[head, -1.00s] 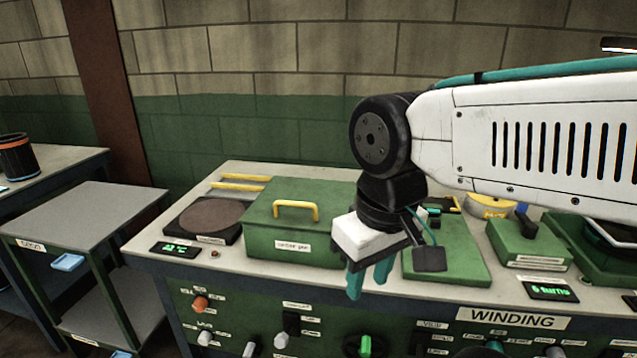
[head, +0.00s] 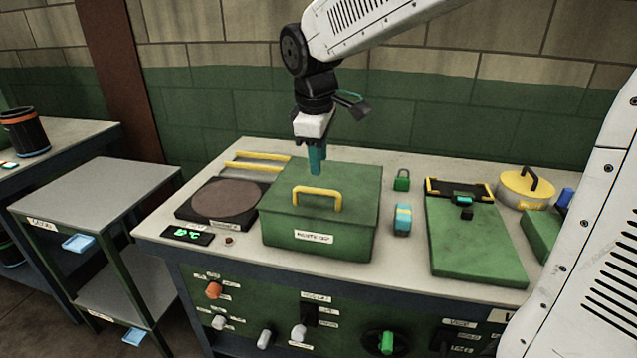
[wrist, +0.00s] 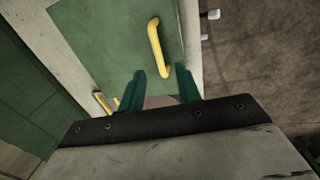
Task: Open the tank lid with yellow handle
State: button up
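The green tank (head: 318,235) sits on the bench with its flat green lid (head: 345,180) closed on top. A yellow arched handle (head: 317,195) stands on the lid; it also shows in the wrist view (wrist: 157,48). My gripper (head: 317,170) points down with teal fingers above the lid, a little behind the handle in the head view. In the wrist view my gripper (wrist: 163,80) has its two fingers apart with nothing between them. The handle lies just beyond the fingertips, not touching them as far as I can tell.
Left of the tank is a round brown plate (head: 224,200) with yellow bars (head: 254,160) behind it.

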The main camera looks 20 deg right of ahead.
aim_at(319, 190)
jog(key=f, duration=0.2)
jog(key=w+f, duration=0.1)
jog(key=f, duration=0.2)
jog(key=w+f, duration=0.1)
jog(key=f, duration=0.2)
jog(key=shift+d, duration=0.4)
jog(key=shift+r, duration=0.1)
grip_shut()
